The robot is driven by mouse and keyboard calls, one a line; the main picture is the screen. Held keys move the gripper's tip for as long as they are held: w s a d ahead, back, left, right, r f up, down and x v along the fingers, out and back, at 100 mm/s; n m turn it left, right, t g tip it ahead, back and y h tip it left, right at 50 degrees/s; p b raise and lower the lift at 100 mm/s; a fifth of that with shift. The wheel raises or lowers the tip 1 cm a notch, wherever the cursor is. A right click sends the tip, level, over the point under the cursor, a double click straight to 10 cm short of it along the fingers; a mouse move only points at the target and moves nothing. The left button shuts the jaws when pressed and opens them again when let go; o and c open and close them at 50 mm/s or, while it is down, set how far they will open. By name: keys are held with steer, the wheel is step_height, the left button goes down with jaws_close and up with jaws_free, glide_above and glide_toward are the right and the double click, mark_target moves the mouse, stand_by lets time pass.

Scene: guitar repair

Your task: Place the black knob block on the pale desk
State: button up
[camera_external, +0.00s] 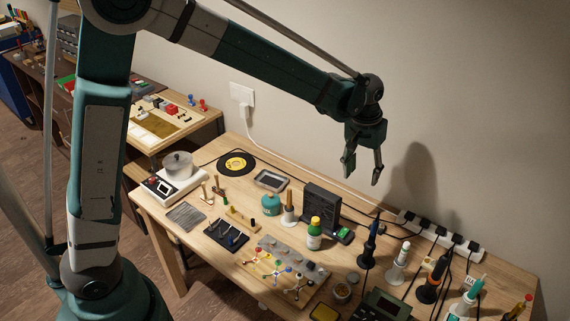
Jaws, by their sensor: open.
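My gripper (362,175) is open and empty, with its fingers pointing down. It hangs high above the back right part of a pale wooden desk (165,220). A small black block (226,236) with several short upright parts lies on this desk near its front left. It looks like the black knob block, but it is too small to be sure. My gripper is far to the right of it and well above it. A second light wooden desk (205,122) stands behind at the left; I cannot tell which desk the task means.
A white device with a round pot (177,165), a dark upright box (321,203), a green-labelled bottle (315,234) and a colourful rack (281,272) crowd the desk. Soldering tools (431,280) and a power strip (440,237) fill the right. The front left corner has some bare wood.

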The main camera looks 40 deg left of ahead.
steer(key=s+a+r+t, duration=0.3)
steer(key=s+a+r, duration=0.9)
steer(key=s+a, duration=0.4)
steer(key=s+a+t, duration=0.1)
steer(key=s+a, duration=0.5)
steer(key=s, duration=0.2)
steer(key=s+a+f+t, duration=0.1)
steer(key=s+a+t, duration=0.1)
steer(key=s+a, duration=0.4)
steer(key=s, duration=0.3)
steer(key=shift+s+a, duration=0.3)
steer(key=shift+a, duration=0.1)
